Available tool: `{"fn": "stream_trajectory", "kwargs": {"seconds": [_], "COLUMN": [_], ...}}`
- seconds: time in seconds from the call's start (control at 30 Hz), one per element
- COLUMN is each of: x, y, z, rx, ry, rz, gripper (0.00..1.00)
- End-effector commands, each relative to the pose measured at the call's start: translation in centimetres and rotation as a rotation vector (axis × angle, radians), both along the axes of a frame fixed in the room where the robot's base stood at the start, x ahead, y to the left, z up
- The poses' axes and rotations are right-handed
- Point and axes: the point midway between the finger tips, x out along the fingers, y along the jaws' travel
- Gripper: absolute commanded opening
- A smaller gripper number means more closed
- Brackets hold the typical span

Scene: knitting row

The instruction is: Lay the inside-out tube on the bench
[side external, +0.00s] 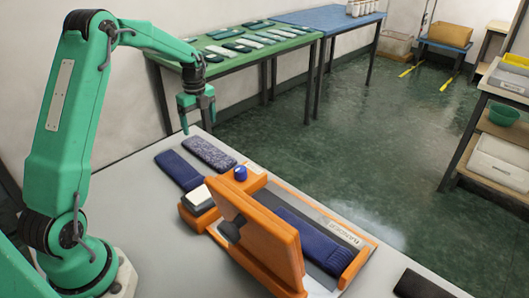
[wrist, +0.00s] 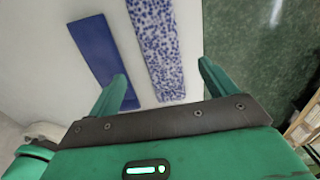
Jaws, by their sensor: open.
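A speckled blue-and-white tube (side external: 210,153) lies flat on the pale bench (side external: 140,225); its mottled face looks like the inside-out side. A plain dark blue tube (side external: 178,170) lies flat beside it, apart from it. My gripper (side external: 197,120) is open and empty above the bench's far edge, near the speckled tube. In the wrist view my gripper (wrist: 162,74) has its fingers spread, with the speckled tube (wrist: 158,40) beyond them and the plain blue tube (wrist: 92,42) to the left. The near ends of both tubes are partly hidden there or close to my fingers.
An orange hinged device (side external: 270,240) with its lid raised stands on the bench, with another blue tube (side external: 308,238) in it. A dark block (side external: 425,284) lies at the bench's right. A green table (side external: 235,60) with several knitted pieces stands behind.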

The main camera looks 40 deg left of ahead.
Motion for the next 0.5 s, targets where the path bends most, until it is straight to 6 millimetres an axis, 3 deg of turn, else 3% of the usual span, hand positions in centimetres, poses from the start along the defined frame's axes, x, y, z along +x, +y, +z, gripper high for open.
{"fn": "stream_trajectory", "kwargs": {"seconds": [0.2, 0.5], "x": [0.0, 0.0], "y": [0.0, 0.0], "z": [2.5, 3.3], "rx": [0.001, 0.000], "ry": [-0.001, 0.000], "rz": [0.000, 0.000], "gripper": [0.84, 0.84]}}
